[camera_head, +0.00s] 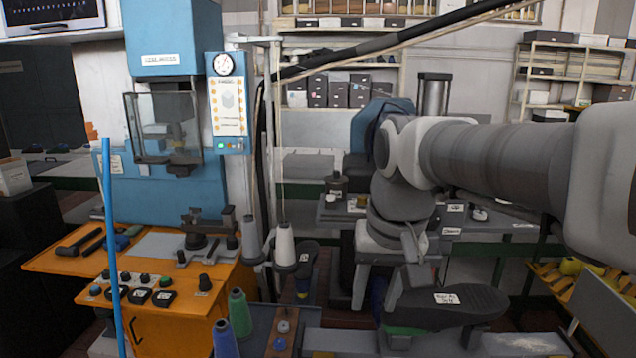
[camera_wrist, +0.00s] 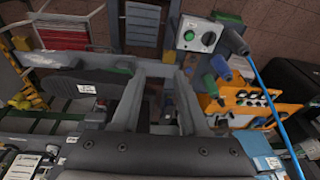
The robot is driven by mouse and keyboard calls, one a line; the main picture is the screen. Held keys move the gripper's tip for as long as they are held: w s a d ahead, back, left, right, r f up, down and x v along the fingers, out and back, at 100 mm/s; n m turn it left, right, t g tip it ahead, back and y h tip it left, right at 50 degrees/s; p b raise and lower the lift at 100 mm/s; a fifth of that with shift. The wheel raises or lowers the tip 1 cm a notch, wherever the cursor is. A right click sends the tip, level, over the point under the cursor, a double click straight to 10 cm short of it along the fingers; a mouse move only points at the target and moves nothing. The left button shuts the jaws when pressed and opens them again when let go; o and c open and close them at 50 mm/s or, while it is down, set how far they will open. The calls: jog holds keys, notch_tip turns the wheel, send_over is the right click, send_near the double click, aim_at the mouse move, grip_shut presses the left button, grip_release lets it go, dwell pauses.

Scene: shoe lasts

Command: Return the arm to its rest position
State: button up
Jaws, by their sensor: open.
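My gripper (camera_wrist: 162,74) is open in the wrist view, with its two fingers spread apart and nothing seen held between them. In the head view my arm reaches in from the right and my gripper points down at the lower middle, its fingertips hard to make out. A black shoe last (camera_head: 452,308) with a white label lies on a stand just beside and in front of my gripper. It also shows left of the fingers in the wrist view (camera_wrist: 60,84). Whether the fingers touch it cannot be told.
A blue machine (camera_head: 165,38) with an orange bench (camera_head: 160,322) stands at the left. Thread cones (camera_head: 239,313) and a blue pole (camera_head: 112,240) are nearby. Shelves with boxes (camera_head: 340,93) line the back wall. A dark cable or bar crosses above my arm.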

jog(key=s+d+f+t, duration=0.1)
jog(key=s+d+f, duration=0.1)
jog(key=s, duration=0.3)
jog(key=s+d+f+t, duration=0.2)
jog(key=s+d, duration=0.2)
jog(key=s, duration=0.2)
jog(key=shift+f+h, duration=0.25)
jog(key=shift+h, duration=0.15)
jog(key=shift+o, duration=0.3)
dwell(0.8)
